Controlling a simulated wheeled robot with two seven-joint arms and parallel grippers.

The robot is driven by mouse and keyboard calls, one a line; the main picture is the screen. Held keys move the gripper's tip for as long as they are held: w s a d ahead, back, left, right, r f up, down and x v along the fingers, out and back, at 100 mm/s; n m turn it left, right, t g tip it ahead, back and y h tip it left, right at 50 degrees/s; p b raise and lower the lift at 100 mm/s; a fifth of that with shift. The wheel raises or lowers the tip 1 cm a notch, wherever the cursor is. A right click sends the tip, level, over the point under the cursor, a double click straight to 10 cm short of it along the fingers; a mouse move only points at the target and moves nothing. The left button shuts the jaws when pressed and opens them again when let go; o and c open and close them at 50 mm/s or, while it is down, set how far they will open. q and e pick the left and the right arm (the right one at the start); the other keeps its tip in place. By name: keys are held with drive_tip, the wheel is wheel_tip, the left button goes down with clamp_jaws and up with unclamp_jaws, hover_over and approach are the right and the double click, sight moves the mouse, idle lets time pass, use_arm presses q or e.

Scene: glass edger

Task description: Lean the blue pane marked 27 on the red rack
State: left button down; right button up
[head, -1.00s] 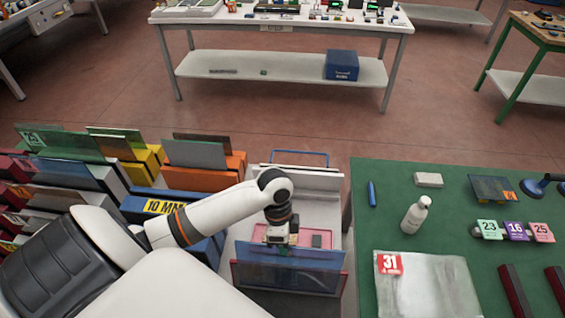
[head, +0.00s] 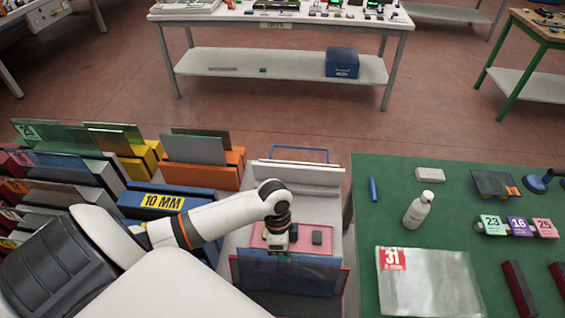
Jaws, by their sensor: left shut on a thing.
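A blue, see-through pane (head: 285,277) stands upright at the near end of a white trolley bay. No number 27 can be read on it. My left gripper (head: 281,255) is shut on its upper edge from above. Red edges of another piece show just behind and beside the pane; I cannot tell whether they touch it. Red rack blocks (head: 9,190) with panes leaning in them stand at the far left edge, partly hidden by other panes and my left arm. My right gripper is not in view.
An orange rack (head: 228,174), a yellow rack (head: 138,171) and a blue block marked 10 MM (head: 165,203) stand left of the bay. A pink tray (head: 300,232) lies behind the pane. The green table (head: 400,172) at right holds a white bottle (head: 418,210) and a sheet marked 31 (head: 428,282).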

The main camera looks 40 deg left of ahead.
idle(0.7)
use_arm(q)
drive_tip(key=shift+f, duration=0.3)
drive_tip(key=c, duration=1.5)
unclamp_jaws()
drive_tip(key=shift+f, duration=0.1)
drive_tip(key=shift+w+a+r, duration=0.1)
drive_tip(key=shift+r, duration=0.35)
drive_tip(key=b+v, duration=0.2)
drive_tip(key=v, duration=0.9)
drive_tip(key=shift+r+b, duration=0.15)
drive_tip(key=shift+b, duration=0.25)
